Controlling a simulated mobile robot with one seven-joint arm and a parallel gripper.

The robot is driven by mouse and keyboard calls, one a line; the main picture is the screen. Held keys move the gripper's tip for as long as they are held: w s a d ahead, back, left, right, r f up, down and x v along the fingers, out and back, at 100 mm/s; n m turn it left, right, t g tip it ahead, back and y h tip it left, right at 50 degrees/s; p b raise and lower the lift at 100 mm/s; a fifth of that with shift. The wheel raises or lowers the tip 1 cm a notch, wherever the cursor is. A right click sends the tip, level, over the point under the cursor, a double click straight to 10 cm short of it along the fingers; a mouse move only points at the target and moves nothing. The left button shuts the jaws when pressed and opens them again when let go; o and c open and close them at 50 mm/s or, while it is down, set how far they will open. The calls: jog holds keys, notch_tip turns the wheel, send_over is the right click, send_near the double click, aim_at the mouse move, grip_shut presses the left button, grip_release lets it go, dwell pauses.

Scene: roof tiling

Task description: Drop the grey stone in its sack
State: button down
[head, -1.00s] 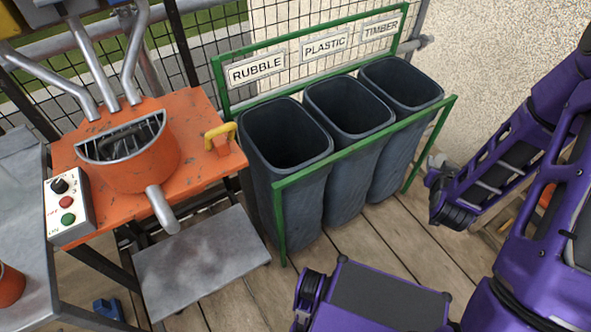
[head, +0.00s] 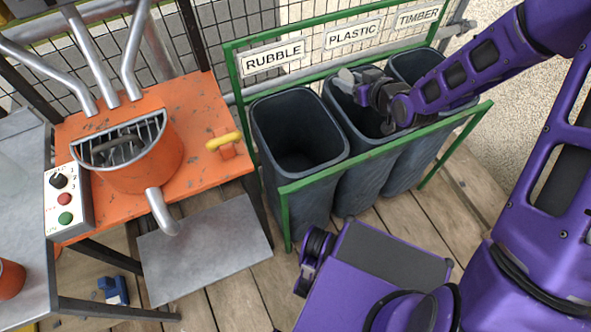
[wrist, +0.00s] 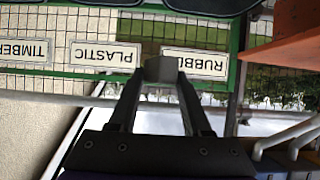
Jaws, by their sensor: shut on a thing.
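My gripper (head: 352,80) is shut on a small grey stone (head: 344,76), held in front of the plastic sack's opening in the head view. In the wrist view the stone (wrist: 161,68) sits between the two fingertips. The dark rubble sack (head: 297,180) stands open to the left of my gripper, under the RUBBLE sign (head: 273,56). Its visible inside looks empty, though its bottom is dark. The wrist view shows the RUBBLE sign (wrist: 196,64) upside down, partly behind the stone.
The plastic sack (head: 360,170) and timber sack (head: 425,68) stand right of the rubble sack in a green frame (head: 385,149). An orange machine table (head: 195,165) with a yellow handle (head: 222,141) stands at left. A grey plate (head: 205,250) sits low before it.

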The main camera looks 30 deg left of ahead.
jog(key=s+a+r+n+g+y+p, duration=0.1)
jog(key=s+a+r+n+g, duration=0.15)
jog(key=a, duration=0.25)
jog(key=s+a+r+n+g+y, duration=0.1)
jog(key=a+r+n+g, duration=0.1)
jog(key=a+r, duration=0.2)
notch_tip(320, 180, down, 6)
jog(key=b, duration=0.3)
jog(key=shift+b, duration=0.35)
jog(key=shift+a+f, duration=0.1)
jog(key=shift+c, duration=1.3)
grip_release()
jog(key=shift+s, duration=0.1)
jog(key=p+v, duration=0.4)
jog(key=v, duration=1.3)
jog(key=shift+s+d+f, duration=0.2)
jog(key=shift+d, duration=0.15)
